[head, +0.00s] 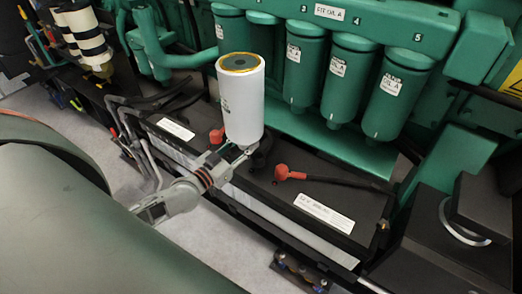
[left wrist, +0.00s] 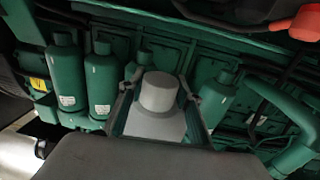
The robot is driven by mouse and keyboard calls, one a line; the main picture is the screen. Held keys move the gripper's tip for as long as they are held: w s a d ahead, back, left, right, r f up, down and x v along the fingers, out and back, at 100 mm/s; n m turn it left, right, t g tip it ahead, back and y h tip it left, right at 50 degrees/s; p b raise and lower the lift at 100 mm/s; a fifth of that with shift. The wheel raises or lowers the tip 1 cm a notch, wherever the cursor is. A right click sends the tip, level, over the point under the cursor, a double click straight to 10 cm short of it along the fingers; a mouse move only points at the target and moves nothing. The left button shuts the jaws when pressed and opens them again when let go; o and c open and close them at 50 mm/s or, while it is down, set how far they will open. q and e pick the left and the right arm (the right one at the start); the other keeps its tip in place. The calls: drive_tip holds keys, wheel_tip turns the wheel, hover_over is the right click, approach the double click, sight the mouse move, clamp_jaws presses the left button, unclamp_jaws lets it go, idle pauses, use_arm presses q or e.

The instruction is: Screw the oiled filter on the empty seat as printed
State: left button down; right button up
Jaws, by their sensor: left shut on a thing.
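The white filter (head: 242,100) stands about upright in the head view, with a yellow ring and dark centre on its upward face. My left gripper (head: 236,156) is shut on its lower end. In the left wrist view, a pale grey rounded shape (left wrist: 158,95) shows between the fingers. The filter is in front of a green manifold (head: 350,20) carrying green canisters, such as the one under number 3 (head: 304,65). It hides part of that row, and I cannot make out the empty seat. My right gripper is not in view.
Below the filter is a black battery case (head: 330,185) with a red terminal cap (head: 282,172) and cable. Green pipes (head: 150,45) stand at left. A large grey-green rounded surface (head: 90,230) fills the lower left. White-and-black cylinders (head: 84,35) stand upper left.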

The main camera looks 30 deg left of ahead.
use_arm(q)
drive_tip(key=w+a+n+y, duration=0.1)
drive_tip(key=w+a, duration=0.1)
drive_tip(key=a, duration=0.5)
drive_tip(key=shift+y, duration=0.3)
drive_tip(key=shift+w+d+r+b, duration=0.15)
drive_tip(key=shift+w+b, duration=0.95)
drive_tip(key=shift+w, duration=2.1)
drive_tip(key=shift+w+d+b, duration=0.15)
drive_tip(key=shift+w+b, duration=1)
drive_tip(key=shift+w, duration=2.1)
drive_tip(key=shift+w+d+r+b, duration=0.15)
drive_tip(key=shift+w+b, duration=0.95)
drive_tip(key=shift+w, duration=2.1)
drive_tip(key=shift+w+d+b, duration=0.1)
drive_tip(key=shift+w+b, duration=0.5)
drive_tip(key=shift+w, duration=0.65)
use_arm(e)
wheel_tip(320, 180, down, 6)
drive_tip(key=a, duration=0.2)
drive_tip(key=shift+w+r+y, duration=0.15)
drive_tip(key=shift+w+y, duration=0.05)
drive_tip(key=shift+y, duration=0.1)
